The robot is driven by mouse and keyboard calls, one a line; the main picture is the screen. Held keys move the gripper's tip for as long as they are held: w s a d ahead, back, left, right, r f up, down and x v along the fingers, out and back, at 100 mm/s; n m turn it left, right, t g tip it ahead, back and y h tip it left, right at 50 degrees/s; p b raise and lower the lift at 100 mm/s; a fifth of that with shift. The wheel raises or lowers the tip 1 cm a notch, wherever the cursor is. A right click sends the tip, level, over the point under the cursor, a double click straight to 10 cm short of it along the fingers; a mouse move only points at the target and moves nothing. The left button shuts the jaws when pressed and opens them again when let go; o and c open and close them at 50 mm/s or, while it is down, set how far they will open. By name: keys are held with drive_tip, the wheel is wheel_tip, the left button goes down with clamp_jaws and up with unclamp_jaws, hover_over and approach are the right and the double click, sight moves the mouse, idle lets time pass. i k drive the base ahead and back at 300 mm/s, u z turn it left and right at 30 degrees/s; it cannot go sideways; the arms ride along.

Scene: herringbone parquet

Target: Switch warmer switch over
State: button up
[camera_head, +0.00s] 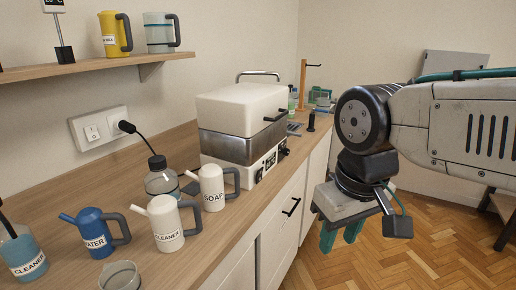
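The warmer (240,110) is a white box with a metal band and a white base, standing on the wooden counter. Its front panel (268,167) faces right and carries small dark controls; which one is the switch, and its position, are too small to tell. My gripper (340,238) hangs to the right of the counter, over the floor and apart from the warmer. Its two teal fingers point down with a gap between them and nothing visible in it.
White jugs (166,224) labelled cleaner and soap, a blue water jug (95,232) and bottles stand on the near counter (220,228). The drawer front has a black handle (291,207). Open parquet lies right.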

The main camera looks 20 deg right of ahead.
sight(259, 176)
drive_tip(key=k, duration=0.85)
drive_tip(key=z, duration=1.05)
drive_tip(key=i, duration=1.25)
drive_tip(key=u, duration=0.6)
drive_tip(key=i, duration=0.65)
drive_tip(key=u, duration=1.75)
drive_tip(key=k, duration=0.15)
drive_tip(key=z, duration=0.1)
